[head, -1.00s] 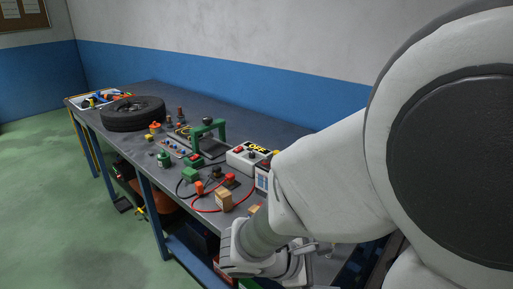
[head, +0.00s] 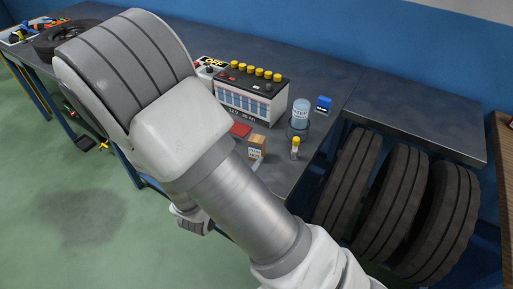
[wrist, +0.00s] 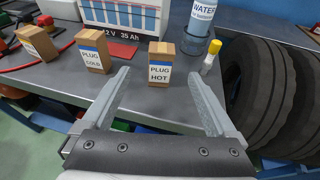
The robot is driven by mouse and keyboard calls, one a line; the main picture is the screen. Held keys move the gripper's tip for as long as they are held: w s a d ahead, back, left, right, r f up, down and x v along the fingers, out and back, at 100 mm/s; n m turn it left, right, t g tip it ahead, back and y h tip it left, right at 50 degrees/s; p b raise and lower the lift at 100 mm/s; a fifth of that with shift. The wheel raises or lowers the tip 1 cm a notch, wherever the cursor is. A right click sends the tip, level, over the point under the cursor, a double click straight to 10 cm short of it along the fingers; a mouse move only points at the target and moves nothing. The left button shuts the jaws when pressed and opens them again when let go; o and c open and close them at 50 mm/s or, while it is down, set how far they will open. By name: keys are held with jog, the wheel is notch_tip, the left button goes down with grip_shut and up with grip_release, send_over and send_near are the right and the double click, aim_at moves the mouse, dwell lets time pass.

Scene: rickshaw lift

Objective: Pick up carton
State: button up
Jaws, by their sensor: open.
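Several small cardboard cartons stand upright on the grey workbench. The carton labelled PLUG HOT (wrist: 160,66) is in the middle of the wrist view, and the PLUG COLD carton (wrist: 93,52) stands left of it. Another carton (wrist: 37,42) is farther left. In the head view one carton (head: 257,147) shows beside my arm; its label is too small to read surely. My gripper (wrist: 157,75) is open and empty, its fingertips pointing at the PLUG HOT carton, one to each side and short of it. The arm hides the other cartons in the head view.
Behind the cartons stands a battery (head: 250,95) with yellow caps. A water bottle (head: 300,116) and a yellow-capped tube (wrist: 210,57) are right of the PLUG HOT carton. Large tyres (head: 395,205) stand below the bench at right. The bench's front edge lies under my gripper.

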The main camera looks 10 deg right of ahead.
aim_at(257, 143)
jog(key=x, duration=0.5)
jog(key=shift+w+d+f, duration=0.1)
jog(key=shift+f+x, duration=0.2)
jog(key=shift+x, duration=2.55)
grip_shut()
